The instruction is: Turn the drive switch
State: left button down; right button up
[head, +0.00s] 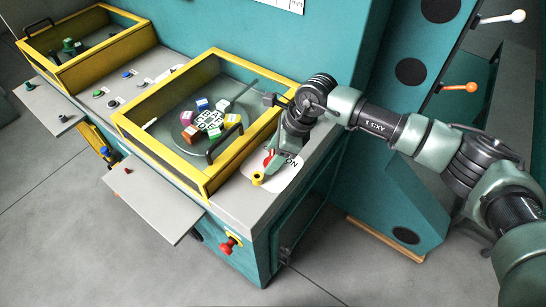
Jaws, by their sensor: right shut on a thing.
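The drive switch (257,179) is at the front right corner of the grey bench top, beside a white round label (287,172) with partly covered dark lettering. A yellow end of the switch shows, and a red part lies close to my fingers. My right gripper (268,168) comes down over the label from the upper right and is shut on the switch. The fingers hide much of the switch, so its exact setting cannot be read. My left gripper is out of view.
A yellow-framed clear guard (205,193) with a black handle covers coloured cubes (205,119) just left of my right gripper. A second yellow-framed guard (62,74) stands further left. A red knob (229,246) sticks out of the teal front. Grey floor lies open in front.

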jog(key=shift+f+m+b, duration=0.15)
jog(key=shift+m+b, duration=0.2)
jog(key=shift+m, duration=0.15)
jog(key=m+t+h+b, duration=0.1)
jog(key=m+b, duration=0.3)
jog(key=b, duration=0.1)
jog(key=m+t+h+b, duration=0.1)
jog(key=m+b, duration=0.3)
jog(key=b, duration=0.2)
jog(key=m+t+h+b, duration=0.1)
jog(key=m+t+b, duration=0.1)
jog(key=m+b, duration=0.2)
jog(key=shift+s+a+b, duration=0.1)
jog(key=shift+a+b, duration=0.05)
jog(key=shift+b, duration=0.5)
jog(key=shift+r+m+h+b, duration=0.25)
jog(key=shift+m+h+b, duration=0.05)
jog(key=shift+m+b, duration=0.9)
jog(key=o, duration=1.4)
jog(key=b+v, duration=0.1)
jog(key=v, duration=0.6)
jog(key=shift+s+r, duration=0.2)
jog(key=shift+r, duration=0.15)
